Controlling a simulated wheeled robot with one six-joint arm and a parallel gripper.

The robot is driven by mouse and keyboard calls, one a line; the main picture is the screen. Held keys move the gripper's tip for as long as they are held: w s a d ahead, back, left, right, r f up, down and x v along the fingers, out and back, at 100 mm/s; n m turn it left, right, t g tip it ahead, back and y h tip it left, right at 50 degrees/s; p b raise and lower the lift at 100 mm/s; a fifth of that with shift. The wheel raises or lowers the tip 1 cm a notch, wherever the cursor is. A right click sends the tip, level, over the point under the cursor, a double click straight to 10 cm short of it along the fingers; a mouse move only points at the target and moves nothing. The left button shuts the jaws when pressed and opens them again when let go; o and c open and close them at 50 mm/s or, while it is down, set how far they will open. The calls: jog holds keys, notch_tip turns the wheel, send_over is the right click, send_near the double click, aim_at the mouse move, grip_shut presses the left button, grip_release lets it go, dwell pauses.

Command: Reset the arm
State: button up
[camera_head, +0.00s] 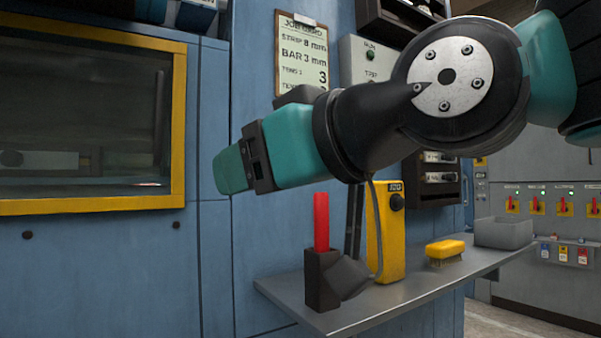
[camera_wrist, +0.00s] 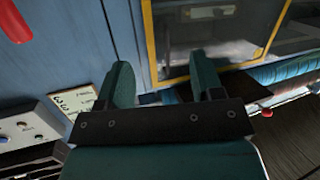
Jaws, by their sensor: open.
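My arm reaches in from the upper right of the head view, bent across the space in front of the shelf. My gripper (camera_head: 226,171) is at its left end, pointing left, in front of the blue cabinet wall. In the wrist view my gripper (camera_wrist: 160,65) has its two teal fingers spread apart, with nothing between them. The blue wall and the yellow-framed window (camera_wrist: 225,40) show beyond the fingers.
The grey shelf (camera_head: 375,310) carries a red bar (camera_head: 321,222) upright in a dark holder (camera_head: 318,285), a yellow device (camera_head: 390,235), a yellow brush (camera_head: 445,249) and a grey bin (camera_head: 503,233). A clipboard (camera_head: 302,58) hangs behind my arm. The window frame (camera_head: 178,120) is at left.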

jog(key=s+d+f+m+g+h, duration=0.1)
jog(key=d+f+g+h, duration=0.2)
jog(key=f, duration=0.6)
jog(key=s+d+f+m+g+h, duration=0.1)
jog(key=d+f+g+h, duration=0.1)
jog(key=d+f, duration=0.6)
jog(key=s+d+f+m+g+h, duration=0.25)
jog(key=s+d+f+g, duration=0.3)
jog(key=s+f, duration=0.55)
notch_tip(320, 180, up, 17)
jog(key=w+p, duration=0.1)
jog(key=p, duration=1.8)
jog(key=shift+w+d+r, duration=0.2)
